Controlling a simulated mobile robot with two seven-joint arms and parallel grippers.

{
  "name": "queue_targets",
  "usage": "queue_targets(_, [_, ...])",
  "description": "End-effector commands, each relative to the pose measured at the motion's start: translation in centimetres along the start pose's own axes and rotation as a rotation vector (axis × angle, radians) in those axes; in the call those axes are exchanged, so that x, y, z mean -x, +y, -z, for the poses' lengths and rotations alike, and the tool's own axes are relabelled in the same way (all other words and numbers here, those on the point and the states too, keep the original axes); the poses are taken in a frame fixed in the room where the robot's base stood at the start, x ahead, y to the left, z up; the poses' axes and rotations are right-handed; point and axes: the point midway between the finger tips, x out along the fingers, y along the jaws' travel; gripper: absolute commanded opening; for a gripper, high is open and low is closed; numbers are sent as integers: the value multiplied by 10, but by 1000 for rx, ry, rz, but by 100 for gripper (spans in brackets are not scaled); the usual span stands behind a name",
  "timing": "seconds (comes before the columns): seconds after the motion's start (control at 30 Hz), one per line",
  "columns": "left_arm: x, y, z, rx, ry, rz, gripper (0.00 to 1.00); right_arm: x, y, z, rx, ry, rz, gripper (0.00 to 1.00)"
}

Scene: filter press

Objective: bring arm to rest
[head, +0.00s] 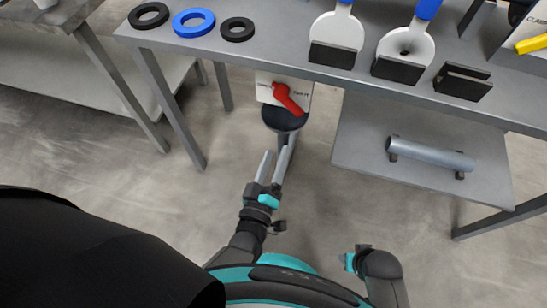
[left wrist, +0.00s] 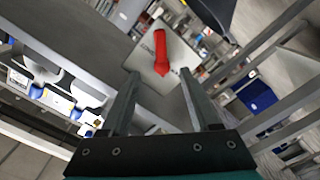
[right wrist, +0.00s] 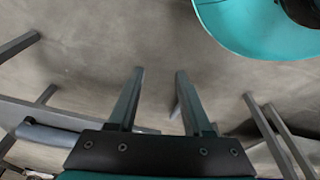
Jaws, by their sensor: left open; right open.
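My left gripper (head: 275,165) is in the middle of the head view, in front of the table. Its two fingers are apart with nothing between them, as the left wrist view (left wrist: 165,100) also shows. A red handle (head: 288,98) on a white labelled plate (head: 265,90) lies just beyond the fingertips, apart from them. The red handle also shows in the left wrist view (left wrist: 161,53). My right arm is low in the head view, close to my base. My right gripper (right wrist: 160,75) is open and empty over bare floor in the right wrist view.
The grey table (head: 270,55) holds a black ring (head: 134,15), a blue ring (head: 178,25), another black ring (head: 224,31), two white-and-black paddles with blue handles and a black slotted block (head: 462,86). A metal cylinder (head: 430,152) lies on the lower shelf (head: 360,165).

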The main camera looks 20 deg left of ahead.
Motion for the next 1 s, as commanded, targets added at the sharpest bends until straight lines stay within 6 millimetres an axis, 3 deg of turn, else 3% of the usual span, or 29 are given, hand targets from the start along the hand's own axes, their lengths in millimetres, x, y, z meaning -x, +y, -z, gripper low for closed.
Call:
queue_targets(0.2, [12, 0, 0, 0, -1, -1, 62, -5, 2, -3, 1, 0, -2, 50])
queue_targets(0.77, [12, 0, -1, -2, -3, 1, 62, -5, 2, -3, 2, 0, -3, 50])
queue_targets(0.87, [13, -7, -7, -36, -43, 13, 62, -8, 3, -6, 3, -2, -4, 50])
queue_targets(1.0, [26, -40, -34, -176, -220, 71, 62, -19, 8, -20, 7, -11, -12, 50])
